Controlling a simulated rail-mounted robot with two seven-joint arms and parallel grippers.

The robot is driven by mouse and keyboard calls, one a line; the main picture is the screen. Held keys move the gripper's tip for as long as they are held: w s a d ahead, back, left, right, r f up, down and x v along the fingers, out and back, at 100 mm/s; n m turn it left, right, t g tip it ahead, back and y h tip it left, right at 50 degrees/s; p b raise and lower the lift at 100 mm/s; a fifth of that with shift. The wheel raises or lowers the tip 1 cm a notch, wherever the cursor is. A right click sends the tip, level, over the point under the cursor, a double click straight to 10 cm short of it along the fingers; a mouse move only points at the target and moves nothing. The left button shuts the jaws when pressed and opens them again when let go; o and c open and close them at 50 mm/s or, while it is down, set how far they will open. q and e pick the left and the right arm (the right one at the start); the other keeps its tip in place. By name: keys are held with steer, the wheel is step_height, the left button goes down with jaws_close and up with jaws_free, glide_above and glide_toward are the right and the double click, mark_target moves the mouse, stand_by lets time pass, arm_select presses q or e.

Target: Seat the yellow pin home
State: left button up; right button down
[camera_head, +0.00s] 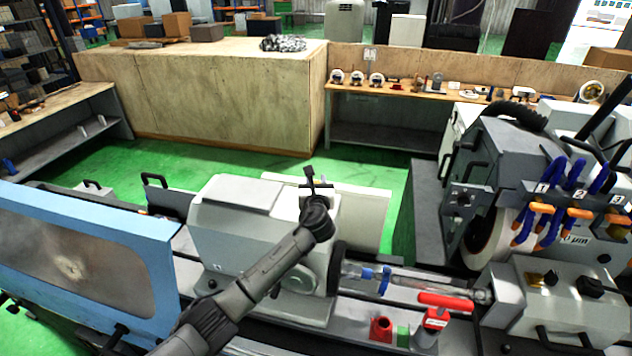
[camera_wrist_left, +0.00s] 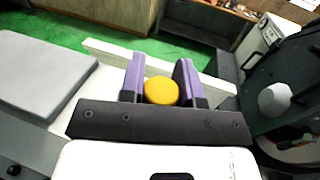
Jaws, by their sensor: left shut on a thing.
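My left gripper (camera_head: 314,187) is over the top of the light grey headstock housing (camera_head: 236,235) in the head view. In the left wrist view its two purple-lined jaws (camera_wrist_left: 160,84) are shut on the yellow pin (camera_wrist_left: 161,92). Only the pin's round yellow end shows. The rest of the pin is hidden, and I cannot tell how deep it sits or whether it is in a hole. In the head view the pin itself cannot be made out. My right gripper is in neither view.
A clear and blue workpiece (camera_head: 365,274) lies along the machine axis right of the housing. A red-handled part (camera_head: 445,301) and a red block (camera_head: 381,329) are near it. The grinding wheel (camera_head: 490,240) stands at right. A blue-framed door (camera_head: 85,262) is at left.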

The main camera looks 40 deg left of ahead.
arm_select(q)
steer(key=shift+f+b, duration=0.7)
steer(key=shift+f, duration=0.6)
steer(key=o, duration=0.9)
steer(key=shift+o, duration=1)
steer(key=b+v, duration=0.2)
steer(key=v, duration=1.1)
steer(key=shift+s+d, duration=0.25)
steer(key=shift+s, duration=0.05)
